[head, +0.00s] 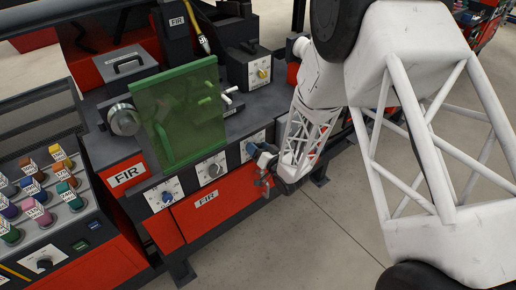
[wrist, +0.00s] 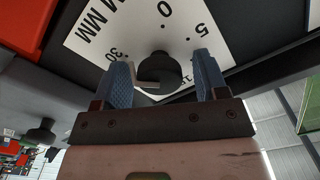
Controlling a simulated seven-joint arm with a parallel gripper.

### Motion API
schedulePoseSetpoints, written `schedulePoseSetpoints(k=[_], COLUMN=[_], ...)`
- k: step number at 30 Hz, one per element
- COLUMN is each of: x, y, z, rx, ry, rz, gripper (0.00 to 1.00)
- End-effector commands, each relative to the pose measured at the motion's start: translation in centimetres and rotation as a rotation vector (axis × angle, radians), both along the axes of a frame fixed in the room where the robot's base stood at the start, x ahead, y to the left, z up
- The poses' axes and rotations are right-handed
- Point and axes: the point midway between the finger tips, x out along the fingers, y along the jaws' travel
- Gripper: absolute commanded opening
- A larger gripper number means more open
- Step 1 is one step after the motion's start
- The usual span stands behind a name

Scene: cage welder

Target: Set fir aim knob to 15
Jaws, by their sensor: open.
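In the wrist view a dark round knob (wrist: 160,70) stands on a white dial plate (wrist: 105,38). The plate shows 0, 5 and 30, another number partly covered near the right finger, and a cut-off label ending in "M MM". I cannot tell which mark the knob points to. My gripper (wrist: 165,80) is open, with one blue-grey finger on each side of the knob and apparent gaps to it. In the head view my gripper (head: 266,166) is at the right end of the front panel of the FIR station (head: 208,200), near the right dial plate (head: 246,153).
The head view shows a middle dial (head: 213,170) and a left dial (head: 165,197) on the same panel. A green transparent shield (head: 180,115) stands above them. The floor (head: 320,235) at the right is open.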

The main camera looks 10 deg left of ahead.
Motion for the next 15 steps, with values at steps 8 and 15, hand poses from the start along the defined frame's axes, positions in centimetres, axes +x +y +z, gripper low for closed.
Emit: schedulePoseSetpoints(k=[8,15], x=[-0.01,-0.01], y=[0.00,-0.01], z=[0.00,0.00], rx=[0.000,0.000], ry=[0.000,0.000], rz=[0.000,0.000], gripper=[0.47,0.17])
